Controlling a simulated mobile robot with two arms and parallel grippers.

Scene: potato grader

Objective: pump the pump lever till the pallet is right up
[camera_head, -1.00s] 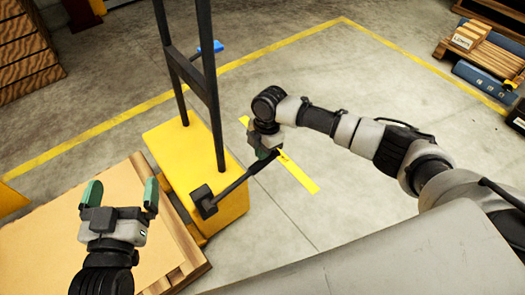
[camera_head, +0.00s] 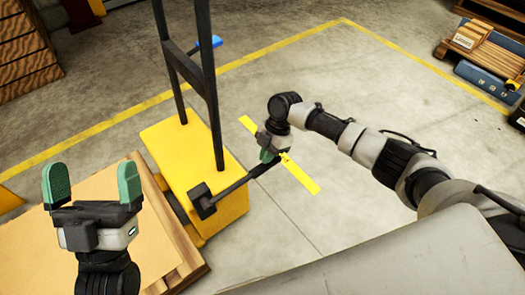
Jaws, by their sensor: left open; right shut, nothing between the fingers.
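The pump lever (camera_head: 236,187) is a dark bar that slants up to the right from a black block (camera_head: 201,200) on the yellow pump unit (camera_head: 190,160). My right gripper (camera_head: 268,156) is shut at the lever's outer end. Its fingers are small and partly hidden, and I cannot tell whether they touch the bar. My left gripper (camera_head: 92,184) is open and empty, with green fingertips pointing up, over the wooden pallet with a tan top (camera_head: 150,240). The pallet's height above the floor cannot be judged.
A black upright frame (camera_head: 190,72) rises from the yellow unit, with a blue piece (camera_head: 210,42) behind it. A yellow strip (camera_head: 300,172) lies on the floor by my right gripper. Wooden crates (camera_head: 25,50) stand at the back left.

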